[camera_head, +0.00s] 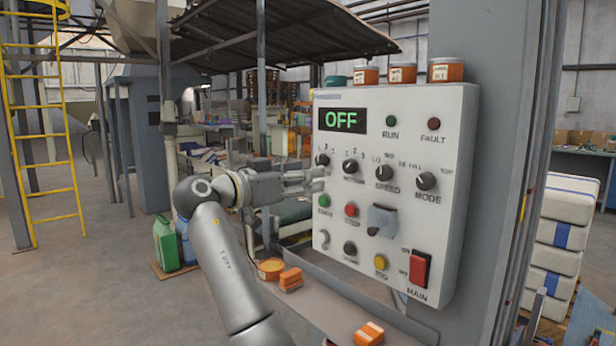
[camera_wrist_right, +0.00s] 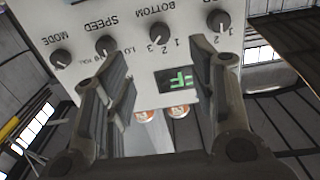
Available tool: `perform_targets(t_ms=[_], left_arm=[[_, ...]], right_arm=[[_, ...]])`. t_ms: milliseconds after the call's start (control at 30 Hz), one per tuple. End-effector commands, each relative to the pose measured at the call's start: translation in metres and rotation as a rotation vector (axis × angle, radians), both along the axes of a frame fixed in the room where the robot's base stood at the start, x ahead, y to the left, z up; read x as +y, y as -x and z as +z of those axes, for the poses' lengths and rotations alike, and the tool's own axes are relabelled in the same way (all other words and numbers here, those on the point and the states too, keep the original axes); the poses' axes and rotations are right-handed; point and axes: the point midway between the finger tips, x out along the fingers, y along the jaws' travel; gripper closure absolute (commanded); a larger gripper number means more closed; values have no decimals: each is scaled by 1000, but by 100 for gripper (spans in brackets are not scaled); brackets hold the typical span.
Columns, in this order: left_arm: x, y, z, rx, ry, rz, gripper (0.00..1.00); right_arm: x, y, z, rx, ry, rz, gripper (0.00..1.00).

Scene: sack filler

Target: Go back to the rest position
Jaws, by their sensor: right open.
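My right gripper (camera_head: 312,181) is in front of the left edge of the white control panel (camera_head: 440,200), beside the upper row of knobs. In the right wrist view its two fingers (camera_wrist_right: 160,100) are spread apart, with nothing between them but the panel behind. The panel's display (camera_head: 342,120) reads OFF in green. The knobs marked SPEED (camera_head: 384,172) and MODE (camera_head: 426,181) sit on the right of that row. A red MAIN switch (camera_head: 420,268) is at the lower right. I cannot tell whether the gripper touches the panel. My left gripper is not in view.
Orange jars (camera_head: 403,73) stand on top of the panel. Stacked white sacks (camera_head: 560,235) are at right. A yellow ladder (camera_head: 45,130) is at left; the floor there is open.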

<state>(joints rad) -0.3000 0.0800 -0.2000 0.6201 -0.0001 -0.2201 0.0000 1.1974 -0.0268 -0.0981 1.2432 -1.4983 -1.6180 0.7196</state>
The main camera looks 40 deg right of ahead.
Motion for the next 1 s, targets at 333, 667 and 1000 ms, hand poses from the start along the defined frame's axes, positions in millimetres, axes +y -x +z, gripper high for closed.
perform_targets(t_ms=[333, 667, 1000], left_arm=[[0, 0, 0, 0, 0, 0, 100], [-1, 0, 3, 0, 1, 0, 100], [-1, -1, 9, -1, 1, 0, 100]], right_arm=[[0, 0, 0, 0, 0, 0, 48], [4, -57, -89, 246, 15, 161, 48], [30, -113, -327, 716, -27, 537, 48]])
